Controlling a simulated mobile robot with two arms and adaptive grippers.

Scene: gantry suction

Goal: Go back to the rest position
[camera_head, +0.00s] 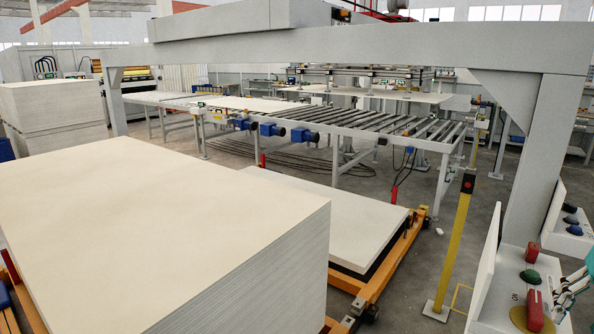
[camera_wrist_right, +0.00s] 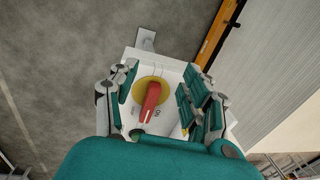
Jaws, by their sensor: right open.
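My right gripper (camera_head: 577,292) shows at the right edge of the head view, beside a white control box (camera_head: 497,290). In the right wrist view its teal and grey fingers (camera_wrist_right: 160,78) are spread apart. A red rotary handle on a yellow disc (camera_wrist_right: 151,98) shows between and beyond the fingers. Nothing is held, and I cannot tell from the views how far the fingertips are from the handle. In the head view the box carries a red handle (camera_head: 535,308) and a green button (camera_head: 530,276). My left gripper is not in view.
A tall stack of pale boards (camera_head: 150,215) fills the left front. A lower stack (camera_head: 330,215) lies on an orange frame (camera_head: 400,243). A yellow post (camera_head: 455,245) stands near the box. A grey gantry (camera_head: 350,55) spans above a roller conveyor (camera_head: 390,128).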

